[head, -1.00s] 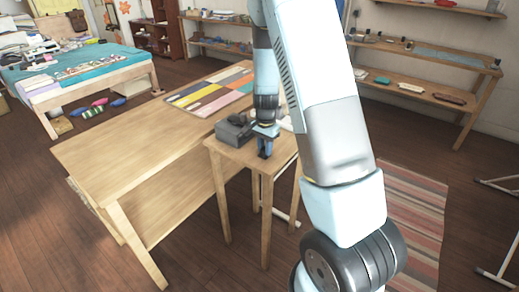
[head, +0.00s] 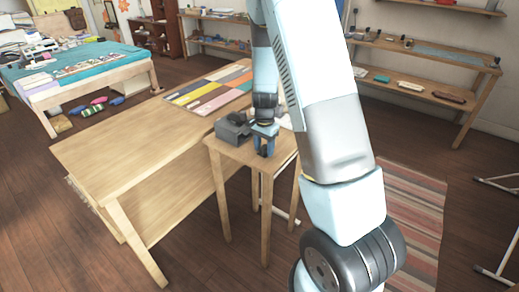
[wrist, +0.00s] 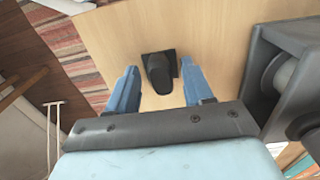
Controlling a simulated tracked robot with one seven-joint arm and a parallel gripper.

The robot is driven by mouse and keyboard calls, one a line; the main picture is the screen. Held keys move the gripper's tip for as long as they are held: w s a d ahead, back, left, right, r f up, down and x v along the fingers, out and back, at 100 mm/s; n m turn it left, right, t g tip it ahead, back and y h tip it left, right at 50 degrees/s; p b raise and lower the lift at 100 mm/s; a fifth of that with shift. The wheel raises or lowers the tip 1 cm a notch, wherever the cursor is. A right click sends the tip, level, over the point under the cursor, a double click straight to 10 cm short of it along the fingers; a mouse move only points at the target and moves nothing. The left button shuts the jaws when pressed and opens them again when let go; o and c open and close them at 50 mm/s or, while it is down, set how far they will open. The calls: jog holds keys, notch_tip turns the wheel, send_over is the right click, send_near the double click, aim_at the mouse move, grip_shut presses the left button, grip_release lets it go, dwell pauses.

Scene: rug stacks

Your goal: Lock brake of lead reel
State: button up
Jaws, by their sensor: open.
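A dark grey device with a round roller in a bracket, which looks like the lead reel (head: 233,130), stands on a small wooden stool-like table. In the wrist view the grey device (wrist: 292,78) is at the right edge, partly cut off. A small black lever-like piece (wrist: 159,74) on a dark base plate, perhaps the brake, sits on the bare wood left of it. My gripper (head: 265,148) is low over the small table, just right of the device. In the wrist view my gripper (wrist: 159,68) is open, its blue fingers on either side of the black piece, with gaps on both sides.
The small table (head: 245,156) stands against a larger wooden table (head: 130,140) with a coloured chart (head: 212,88) on it. A striped rug (head: 415,215) lies on the floor at right. Shelves with small items line the back wall.

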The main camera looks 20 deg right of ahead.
aim_at(264, 147)
notch_tip(264, 147, up, 13)
jog(key=shift+r, duration=0.2)
dwell(0.3)
jog(key=shift+o, duration=0.4)
jog(key=shift+o, duration=1.4)
jog(key=shift+n, duration=0.4)
jog(key=shift+o, duration=0.4)
jog(key=shift+f+n, duration=0.15)
jog(key=shift+n, duration=0.55)
notch_tip(264, 147, down, 13)
jog(key=n, duration=1.6)
jog(key=shift+w+n, duration=0.15)
jog(key=shift+n, duration=0.15)
jog(key=shift+c, duration=0.3)
jog(key=c, duration=1)
